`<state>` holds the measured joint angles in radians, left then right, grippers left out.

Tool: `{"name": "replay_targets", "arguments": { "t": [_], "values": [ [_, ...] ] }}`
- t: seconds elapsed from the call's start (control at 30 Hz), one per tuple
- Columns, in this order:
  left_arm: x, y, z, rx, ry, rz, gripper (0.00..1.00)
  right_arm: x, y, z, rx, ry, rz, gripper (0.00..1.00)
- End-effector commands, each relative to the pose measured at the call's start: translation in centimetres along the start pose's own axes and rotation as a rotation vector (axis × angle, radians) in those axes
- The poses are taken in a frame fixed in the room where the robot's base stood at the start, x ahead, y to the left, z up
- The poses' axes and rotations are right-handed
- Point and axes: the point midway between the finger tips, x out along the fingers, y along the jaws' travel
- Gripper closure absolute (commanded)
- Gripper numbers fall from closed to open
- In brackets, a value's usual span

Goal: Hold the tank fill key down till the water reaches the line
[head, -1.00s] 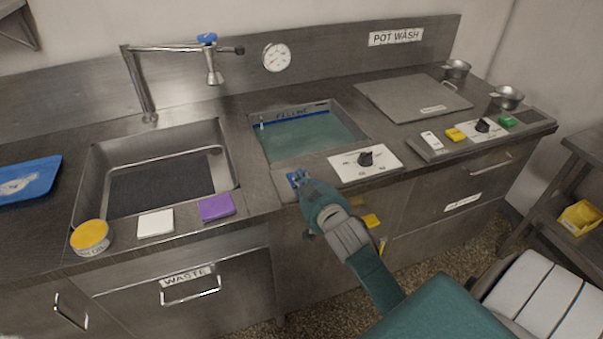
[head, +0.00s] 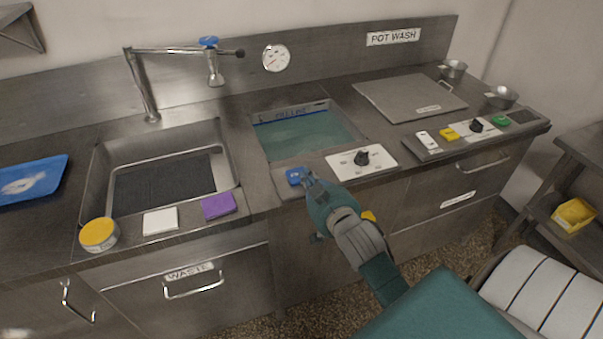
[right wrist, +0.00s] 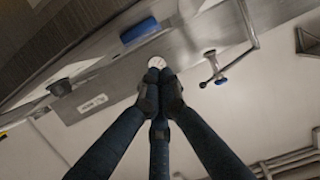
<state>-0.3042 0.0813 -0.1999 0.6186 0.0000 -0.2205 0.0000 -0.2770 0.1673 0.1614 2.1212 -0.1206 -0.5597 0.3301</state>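The blue tank fill key (head: 295,176) sits on the counter's front ledge, left of the white dial plate. My right gripper (head: 309,179) is just right of the key, with a small gap seeming to show between them; I cannot tell whether it touches. In the right wrist view its fingers (right wrist: 160,72) are drawn together at the tips with nothing between them, and a blue block (right wrist: 138,30), likely the key, shows apart from them. Greenish water (head: 305,137) stands in the tank, its far edge close under the blue fill line band (head: 290,115). My left gripper is out of view.
A black knob (head: 362,157) is right of the key. An empty-looking sink (head: 228,180) is to the left, with purple (head: 218,205) and white (head: 160,220) blocks and a yellow-lidded tub (head: 99,234) along its front. A flat lid (head: 410,98) lies right of the tank.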

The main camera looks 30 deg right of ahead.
Motion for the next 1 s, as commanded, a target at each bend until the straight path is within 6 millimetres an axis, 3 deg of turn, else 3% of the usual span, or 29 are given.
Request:
{"name": "replay_targets", "arguments": {
  "t": [0.1, 0.3, 0.9, 1.0],
  "values": [
    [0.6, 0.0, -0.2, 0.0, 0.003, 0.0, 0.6, -2.1, 0.0, 0.2, 0.0, -0.001, 0.0, 1.0],
    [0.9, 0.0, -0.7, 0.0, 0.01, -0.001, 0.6, -3.9, 0.1, -0.1, 0.0, 0.002, 0.001, 1.0],
    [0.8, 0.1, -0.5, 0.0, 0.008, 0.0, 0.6, -4.1, 0.1, -0.2, -0.001, 0.003, 0.001, 1.0],
    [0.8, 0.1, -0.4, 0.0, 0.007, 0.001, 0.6, -3.8, 0.0, 0.8, -0.003, -0.014, -0.001, 1.0]
  ]
}}
